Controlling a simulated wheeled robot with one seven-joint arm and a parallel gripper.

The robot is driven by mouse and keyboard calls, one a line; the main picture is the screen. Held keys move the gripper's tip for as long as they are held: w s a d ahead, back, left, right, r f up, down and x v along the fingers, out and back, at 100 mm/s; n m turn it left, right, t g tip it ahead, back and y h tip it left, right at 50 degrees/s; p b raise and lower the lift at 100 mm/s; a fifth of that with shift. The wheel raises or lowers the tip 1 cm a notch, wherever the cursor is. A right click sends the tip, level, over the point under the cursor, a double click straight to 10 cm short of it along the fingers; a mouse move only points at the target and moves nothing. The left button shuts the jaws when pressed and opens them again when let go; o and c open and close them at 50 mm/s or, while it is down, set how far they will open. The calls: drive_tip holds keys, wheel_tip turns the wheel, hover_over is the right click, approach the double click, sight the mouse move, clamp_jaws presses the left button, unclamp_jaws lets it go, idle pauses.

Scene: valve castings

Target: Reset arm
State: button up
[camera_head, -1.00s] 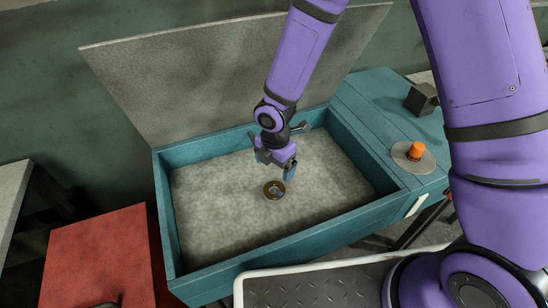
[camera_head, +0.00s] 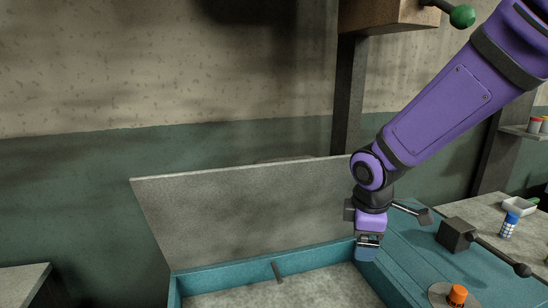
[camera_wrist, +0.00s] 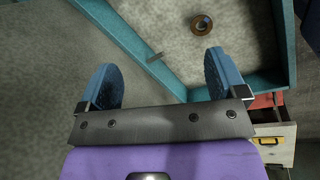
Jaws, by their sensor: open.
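My gripper (camera_head: 368,246) hangs from the purple arm near the back right corner of the teal-walled bin (camera_head: 230,277). Its two blue fingers stand wide apart in the wrist view (camera_wrist: 159,78), with nothing between them. A small brass-coloured ring-shaped part (camera_wrist: 202,25) lies on the grey bin floor, beyond the fingers and apart from them. The head view does not show this part now.
A grey panel (camera_head: 250,220) stands upright behind the bin. On the teal ledge to the right are a dark block with a lever (camera_head: 456,235) and an orange knob (camera_head: 457,295). A bench (camera_head: 485,225) holds a blue-and-white bottle (camera_head: 509,225).

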drive_tip(key=s+d+r+m+t, duration=0.1)
drive_tip(key=s+d+r+m, duration=0.4)
drive_tip(key=s+r+m, duration=0.2)
drive_tip(key=s+d+r+m+t, duration=0.1)
drive_tip(key=s+d+r+m, duration=0.5)
drive_tip(key=s, duration=0.6)
wheel_tip(320, 180, up, 3)
drive_tip(key=shift+d+f+m+t+y, duration=0.1)
drive_tip(key=shift+d+m+t+y, duration=0.25)
drive_tip(key=shift+m, duration=0.85)
drive_tip(key=shift+w, duration=0.1)
